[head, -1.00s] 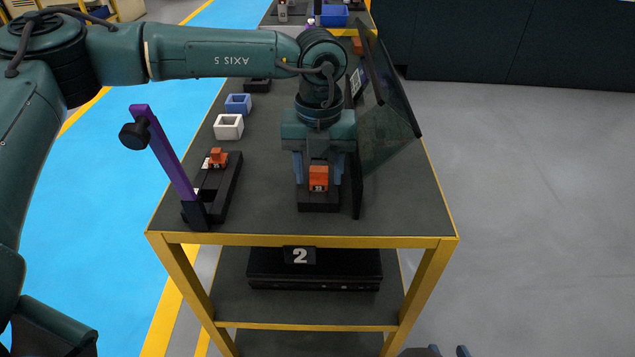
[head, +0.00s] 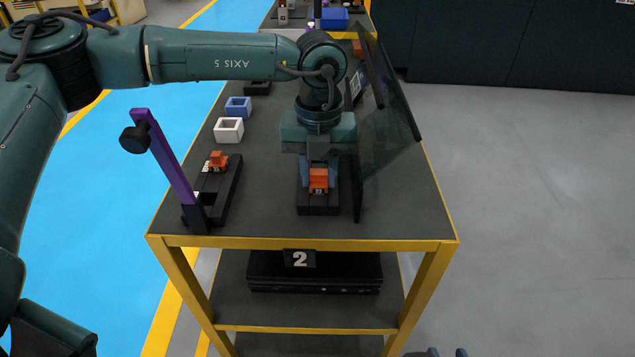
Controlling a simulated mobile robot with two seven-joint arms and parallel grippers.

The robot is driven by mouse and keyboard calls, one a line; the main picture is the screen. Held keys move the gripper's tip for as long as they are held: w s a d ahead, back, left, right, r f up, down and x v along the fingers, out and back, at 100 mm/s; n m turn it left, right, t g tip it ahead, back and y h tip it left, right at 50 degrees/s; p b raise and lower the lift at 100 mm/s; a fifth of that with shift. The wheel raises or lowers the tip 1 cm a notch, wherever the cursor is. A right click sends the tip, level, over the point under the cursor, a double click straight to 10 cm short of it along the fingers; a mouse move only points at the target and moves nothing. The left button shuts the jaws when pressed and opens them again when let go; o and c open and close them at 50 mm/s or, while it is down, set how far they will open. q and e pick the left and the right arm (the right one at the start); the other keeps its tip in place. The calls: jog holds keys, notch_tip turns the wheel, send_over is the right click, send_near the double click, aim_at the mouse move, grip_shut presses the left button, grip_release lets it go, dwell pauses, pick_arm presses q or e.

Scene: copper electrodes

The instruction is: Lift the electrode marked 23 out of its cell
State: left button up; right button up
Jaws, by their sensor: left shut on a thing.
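An orange electrode head (head: 318,181) with a small pale label sits at the black cell block (head: 318,209) on the cart top. The label seems to read 23 but is very small. My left gripper (head: 319,178) points down over it, with its blue fingers closed in on the electrode's sides. The electrode's lower part is hidden in the block. Another orange electrode (head: 217,160) stands in a longer black holder on the left, its label too small to read. The tips of my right gripper (head: 447,352) show at the bottom edge, apart and with nothing between them.
A purple post (head: 165,155) with a black knob leans beside the left holder (head: 229,190). A dark transparent panel (head: 385,135) stands close to the right of my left gripper. A white box (head: 229,130) and a blue box (head: 238,106) lie farther back.

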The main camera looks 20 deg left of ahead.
pick_arm(q)
jog(key=shift+r, duration=0.2)
jog(key=shift+r+p, duration=0.6)
jog(key=shift+r, duration=0.65)
jog(key=shift+r, duration=0.1)
jog(key=shift+r+p, duration=1.55)
jog(key=shift+r, duration=1.4)
